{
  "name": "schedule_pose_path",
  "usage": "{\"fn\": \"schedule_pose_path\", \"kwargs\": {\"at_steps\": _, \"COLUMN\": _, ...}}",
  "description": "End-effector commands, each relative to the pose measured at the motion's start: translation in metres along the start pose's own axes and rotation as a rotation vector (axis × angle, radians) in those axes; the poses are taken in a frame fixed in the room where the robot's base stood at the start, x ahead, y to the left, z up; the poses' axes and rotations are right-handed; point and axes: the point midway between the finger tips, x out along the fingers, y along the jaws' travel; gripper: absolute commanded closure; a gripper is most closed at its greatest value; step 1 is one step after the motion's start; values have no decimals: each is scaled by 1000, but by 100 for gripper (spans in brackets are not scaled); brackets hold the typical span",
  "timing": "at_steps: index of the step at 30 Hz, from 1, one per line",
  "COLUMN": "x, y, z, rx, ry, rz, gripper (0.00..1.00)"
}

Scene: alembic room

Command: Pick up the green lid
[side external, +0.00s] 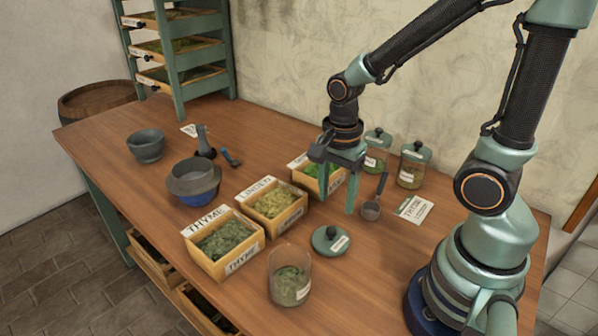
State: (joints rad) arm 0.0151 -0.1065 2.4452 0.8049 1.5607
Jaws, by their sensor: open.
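The green lid (330,241) lies flat on the wooden table, with a dark round knob on top and a small white label on its right side. An open glass jar (289,277) with green leaves in it stands just in front of the lid. My gripper (337,195) is open and points down, behind and above the lid. Its two green fingers are apart, with no object visible between them. The left finger partly overlaps the back wooden box in the picture.
Wooden herb boxes (224,250) stand left of the lid. A metal scoop (371,208), a paper card (414,208) and two lidded jars (411,166) are to the right and behind. Bowls (193,183) stand farther left. Bare table lies right of the lid.

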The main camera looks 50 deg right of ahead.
Motion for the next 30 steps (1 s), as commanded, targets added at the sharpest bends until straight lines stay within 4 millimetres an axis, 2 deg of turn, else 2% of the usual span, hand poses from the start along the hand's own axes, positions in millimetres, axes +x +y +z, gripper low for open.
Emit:
{"fn": "schedule_pose_path", "kwargs": {"at_steps": 3, "x": 20, "y": 1, "z": 0, "rx": -1, "ry": 0, "rz": 6, "gripper": 37}}
{"fn": "schedule_pose_path", "kwargs": {"at_steps": 6, "x": 30, "y": 0, "z": 0, "rx": -2, "ry": 0, "rz": 3, "gripper": 37}}
{"fn": "schedule_pose_path", "kwargs": {"at_steps": 14, "x": 42, "y": -1, "z": 0, "rx": -2, "ry": 0, "rz": -1, "gripper": 37}}
{"fn": "schedule_pose_path", "kwargs": {"at_steps": 24, "x": 78, "y": -4, "z": -1, "rx": -3, "ry": 0, "rz": 3, "gripper": 37}}
{"fn": "schedule_pose_path", "kwargs": {"at_steps": 30, "x": 90, "y": -5, "z": -1, "rx": -3, "ry": 0, "rz": -1, "gripper": 37}}
